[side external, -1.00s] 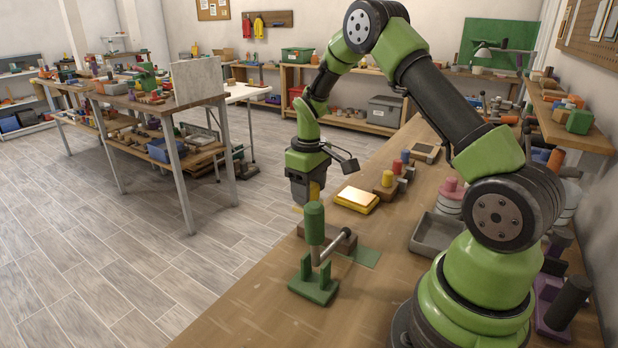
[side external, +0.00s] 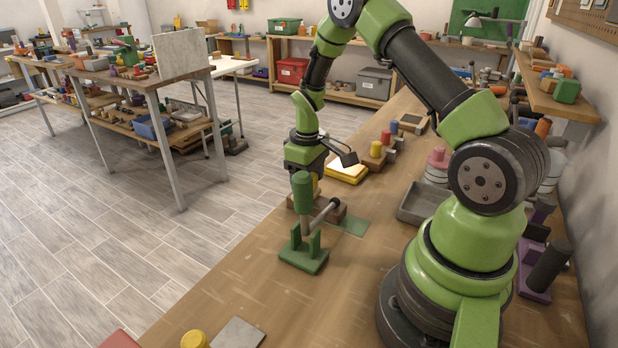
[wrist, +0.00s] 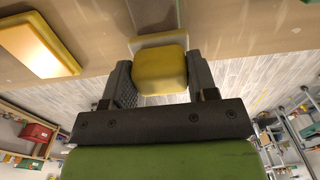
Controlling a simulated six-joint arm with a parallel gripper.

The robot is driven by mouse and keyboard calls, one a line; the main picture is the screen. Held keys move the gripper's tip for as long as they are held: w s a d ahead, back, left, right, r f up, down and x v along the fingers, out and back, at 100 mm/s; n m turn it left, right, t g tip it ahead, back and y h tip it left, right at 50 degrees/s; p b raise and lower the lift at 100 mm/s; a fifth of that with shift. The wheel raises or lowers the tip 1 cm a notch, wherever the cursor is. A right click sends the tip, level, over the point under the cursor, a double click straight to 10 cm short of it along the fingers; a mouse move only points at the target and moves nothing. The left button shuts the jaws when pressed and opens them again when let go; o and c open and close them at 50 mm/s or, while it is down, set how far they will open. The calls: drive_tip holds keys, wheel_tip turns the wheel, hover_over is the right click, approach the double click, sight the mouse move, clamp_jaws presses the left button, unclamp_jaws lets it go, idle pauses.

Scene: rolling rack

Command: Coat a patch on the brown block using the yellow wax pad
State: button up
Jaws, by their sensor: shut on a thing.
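My gripper (wrist: 160,85) is shut on the yellow wax pad (wrist: 160,68). In the wrist view the pad sits between both jaws, with a pale flat edge beyond it. In the side view my gripper (side external: 306,168) is low over the bench, and a bit of yellow shows at its jaws. The brown block (side external: 331,209) lies just below and beside it, partly covered by a green upright handle in front. Whether the pad touches the block is hidden.
The green stand (side external: 304,258) with its upright handle and a metal rod stands close in front. A green mat (side external: 352,226) and a grey tray (side external: 422,205) lie to the right.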

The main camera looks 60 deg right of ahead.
drive_tip(key=shift+w, duration=1.25)
wheel_tip(320, 180, up, 8)
